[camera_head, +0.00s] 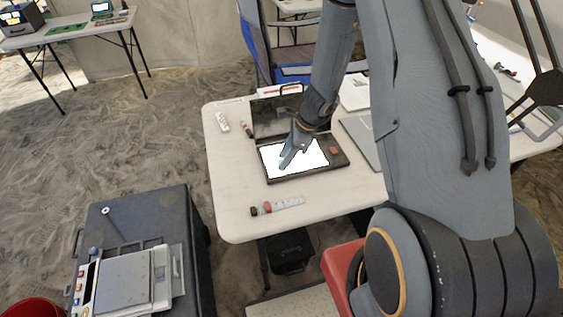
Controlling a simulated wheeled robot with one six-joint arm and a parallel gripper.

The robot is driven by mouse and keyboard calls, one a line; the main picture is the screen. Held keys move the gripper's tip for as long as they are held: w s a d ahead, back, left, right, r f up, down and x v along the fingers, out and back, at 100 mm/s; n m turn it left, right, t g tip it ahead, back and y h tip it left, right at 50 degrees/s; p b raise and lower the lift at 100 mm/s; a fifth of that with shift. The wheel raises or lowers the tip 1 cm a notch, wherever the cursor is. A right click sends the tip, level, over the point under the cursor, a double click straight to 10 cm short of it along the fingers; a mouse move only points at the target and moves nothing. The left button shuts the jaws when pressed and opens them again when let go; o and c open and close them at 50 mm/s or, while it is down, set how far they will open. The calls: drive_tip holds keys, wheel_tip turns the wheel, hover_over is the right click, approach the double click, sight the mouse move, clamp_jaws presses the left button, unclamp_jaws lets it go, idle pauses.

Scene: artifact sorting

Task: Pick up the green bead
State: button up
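My gripper (286,161) reaches down over a bright white panel (308,162) set in a dark open case on the white table. Its fingertips are over the left part of the panel, close to its surface. They are small and partly turned away, so I cannot tell whether they are open or shut. A faint greenish spot (281,159) shows beside the fingertips. It may be the green bead, but it is too small to be sure. I cannot tell whether the gripper touches it.
A small red object (334,150) sits on the case's right side. A black case (185,215) with a scale stands at lower left.

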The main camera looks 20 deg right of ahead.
clamp_jaws()
idle(0.4)
